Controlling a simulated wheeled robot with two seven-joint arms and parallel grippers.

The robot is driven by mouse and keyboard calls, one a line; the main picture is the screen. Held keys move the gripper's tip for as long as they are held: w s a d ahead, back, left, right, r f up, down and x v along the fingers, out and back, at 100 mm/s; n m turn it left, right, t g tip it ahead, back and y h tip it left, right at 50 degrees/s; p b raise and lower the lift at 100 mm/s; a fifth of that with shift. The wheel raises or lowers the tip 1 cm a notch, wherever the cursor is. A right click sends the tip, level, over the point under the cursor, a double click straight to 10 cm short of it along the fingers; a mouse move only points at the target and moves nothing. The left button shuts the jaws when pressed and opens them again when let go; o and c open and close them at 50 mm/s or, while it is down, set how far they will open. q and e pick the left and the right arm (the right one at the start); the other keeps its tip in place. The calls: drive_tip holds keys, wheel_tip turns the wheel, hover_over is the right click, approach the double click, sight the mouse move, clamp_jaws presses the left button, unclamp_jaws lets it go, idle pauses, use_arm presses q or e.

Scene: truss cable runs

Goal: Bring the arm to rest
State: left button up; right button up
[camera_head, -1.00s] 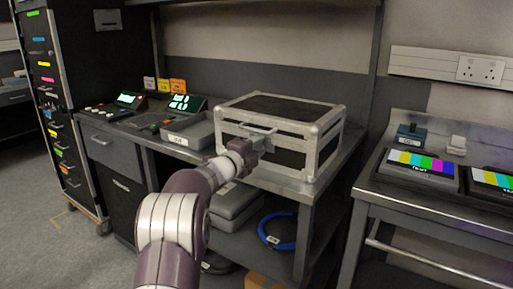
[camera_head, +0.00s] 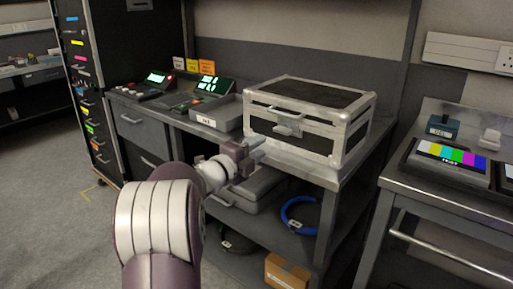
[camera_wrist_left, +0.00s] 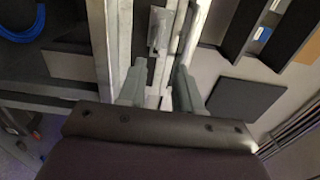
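My left arm comes in from the bottom left in the head view. Its gripper (camera_head: 256,150) is in front of and a little left of the black case with silver edges (camera_head: 310,95), below the case's front handle (camera_head: 288,129). In the left wrist view the two grey fingers of the gripper (camera_wrist_left: 160,82) stand apart with nothing held between them. A pale metal edge and a handle-like plate lie beyond the fingertips. My right gripper is in neither view.
The case stands on a metal bench (camera_head: 335,178) with a lower shelf holding a blue cable coil (camera_head: 300,215). A cardboard box (camera_head: 287,272) is below. Control panels (camera_head: 205,90) stand at the back left. A second bench (camera_head: 440,190) carries a colour-bar screen (camera_head: 450,155).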

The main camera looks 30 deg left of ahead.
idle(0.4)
use_arm(q)
drive_tip(key=s+a+f+n+g+y, duration=0.4)
drive_tip(key=a+f+n+g+y, duration=0.15)
drive_tip(key=f+n, duration=0.55)
drive_tip(key=s+d+f+n+g, duration=0.4)
drive_tip(key=s+f+n, duration=0.1)
drive_tip(key=f, duration=0.1)
drive_tip(key=s+d+f+n+g+h, duration=0.2)
drive_tip(key=s+d+f+g, duration=0.2)
drive_tip(key=s+d, duration=0.45)
drive_tip(key=s+d+f+n+g+h, duration=0.2)
drive_tip(key=s+d+f+g, duration=0.3)
drive_tip(key=d, duration=0.7)
wheel_tip(320, 180, up, 32)
drive_tip(key=s+d+m+t+p, duration=0.1)
drive_tip(key=d+t+p, duration=0.1)
drive_tip(key=p, duration=2.8)
drive_tip(key=shift+d+f, duration=0.25)
drive_tip(key=shift+d, duration=0.05)
